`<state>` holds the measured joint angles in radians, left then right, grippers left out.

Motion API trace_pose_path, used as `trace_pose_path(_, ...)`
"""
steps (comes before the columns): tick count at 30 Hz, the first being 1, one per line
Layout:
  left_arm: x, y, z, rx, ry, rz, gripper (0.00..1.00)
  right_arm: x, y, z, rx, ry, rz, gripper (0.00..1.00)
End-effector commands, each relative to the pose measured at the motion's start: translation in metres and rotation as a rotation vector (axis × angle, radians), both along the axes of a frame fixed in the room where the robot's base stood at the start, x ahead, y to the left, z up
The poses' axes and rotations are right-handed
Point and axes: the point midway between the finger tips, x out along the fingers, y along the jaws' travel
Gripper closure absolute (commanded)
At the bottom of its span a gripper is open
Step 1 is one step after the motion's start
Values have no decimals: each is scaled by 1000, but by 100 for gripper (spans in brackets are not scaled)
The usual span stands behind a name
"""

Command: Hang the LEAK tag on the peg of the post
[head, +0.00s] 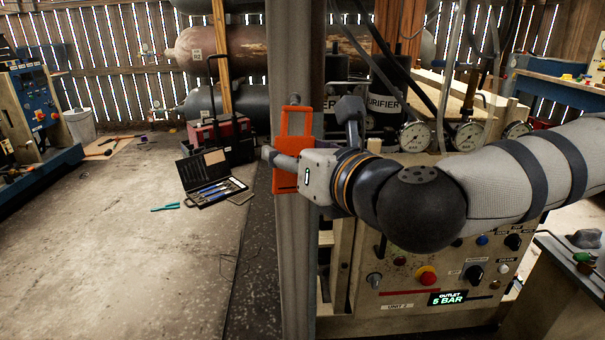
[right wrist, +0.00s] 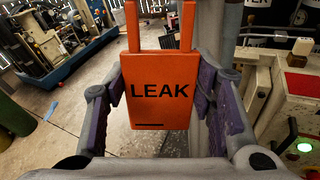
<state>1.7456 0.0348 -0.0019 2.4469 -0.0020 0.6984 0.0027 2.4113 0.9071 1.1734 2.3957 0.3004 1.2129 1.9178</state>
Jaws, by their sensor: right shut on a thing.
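The orange LEAK tag (head: 287,179) is upright in front of the grey post (head: 297,260). The tag has a solid lower plate and an open frame above. My right gripper (right wrist: 162,92) is shut on the tag's plate, with a finger on each side of it. In the right wrist view the black word LEAK on the tag (right wrist: 160,112) is readable. The dark peg (head: 294,99) shows on the post just above the tag's top bar. I cannot tell whether they touch. The tag's top is cut off in the right wrist view. My left gripper is not in view.
The control panel (head: 400,285) of the compressor stands right of the post, with gauges (head: 416,137) above it. An open tool case (head: 210,185) and a red toolbox (head: 218,133) lie on the floor behind left. The floor at left is mostly clear.

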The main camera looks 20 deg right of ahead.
Motion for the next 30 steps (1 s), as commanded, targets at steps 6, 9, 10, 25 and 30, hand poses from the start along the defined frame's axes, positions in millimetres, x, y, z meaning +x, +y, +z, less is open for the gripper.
trace_pose_path(6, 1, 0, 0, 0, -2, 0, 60, 0, 0, 1, -1, -2, 0, 77)
trace_pose_path(9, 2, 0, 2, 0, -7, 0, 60, -1, 0, 2, -1, -3, 0, 77)
trace_pose_path(10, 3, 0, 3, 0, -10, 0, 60, -1, 0, 3, 0, -4, -1, 77)
trace_pose_path(25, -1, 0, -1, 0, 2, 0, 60, 34, -10, -2, 1, -1, -2, 77)
trace_pose_path(30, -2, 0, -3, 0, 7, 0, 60, 47, -14, -3, 0, -1, -1, 77)
